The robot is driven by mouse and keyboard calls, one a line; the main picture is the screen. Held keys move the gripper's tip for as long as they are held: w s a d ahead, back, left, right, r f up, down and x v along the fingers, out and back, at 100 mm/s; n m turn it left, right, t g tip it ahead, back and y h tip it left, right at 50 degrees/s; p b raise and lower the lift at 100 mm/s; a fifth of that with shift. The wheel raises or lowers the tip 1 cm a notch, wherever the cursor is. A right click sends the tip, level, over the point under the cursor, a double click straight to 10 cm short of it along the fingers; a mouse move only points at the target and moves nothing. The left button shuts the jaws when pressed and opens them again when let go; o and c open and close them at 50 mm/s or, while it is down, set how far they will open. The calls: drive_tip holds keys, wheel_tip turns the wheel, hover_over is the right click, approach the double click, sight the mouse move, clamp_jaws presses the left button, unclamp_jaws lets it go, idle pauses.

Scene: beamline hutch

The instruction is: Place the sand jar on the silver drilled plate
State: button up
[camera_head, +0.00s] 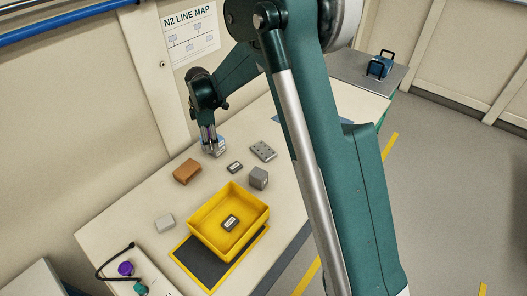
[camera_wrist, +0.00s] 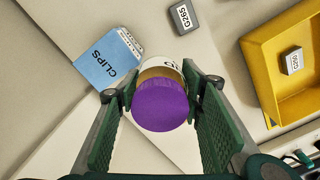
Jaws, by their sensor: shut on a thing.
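My gripper (camera_wrist: 163,100) is shut on a jar with a purple lid (camera_wrist: 160,105), seen from above in the wrist view. Sand-coloured contents and part of a white label show beyond the lid; only the end of its lettering is visible. In the head view my gripper (camera_head: 209,142) is at the back of the table, and I cannot make out the jar there or tell whether it is off the table. The silver drilled plate (camera_head: 263,151) lies flat to the right of my gripper in the head view, with its holes bare. It is not in the wrist view.
A blue CLIPS box (camera_wrist: 106,66) stands close beside the jar. A small grey G265 block (camera_head: 234,167) lies between my gripper and a grey cube (camera_head: 258,178). A brown block (camera_head: 187,171) is nearer left. A yellow tray (camera_head: 258,222) holds a dark labelled block.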

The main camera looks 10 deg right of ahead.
hover_over(264, 150)
drive_tip(key=shift+a+r+b, duration=0.1)
drive_tip(key=shift+r+b, duration=0.35)
drive_tip(key=shift+f, duration=3.1)
drive_tip(key=shift+f, duration=0.1)
drive_tip(key=shift+f+b, duration=0.4)
drive_tip(key=shift+f, duration=1.4)
drive_tip(key=shift+f, duration=0.1)
drive_tip(key=o, duration=0.6)
drive_tip(key=shift+f, duration=0.1)
drive_tip(key=o, duration=0.5)
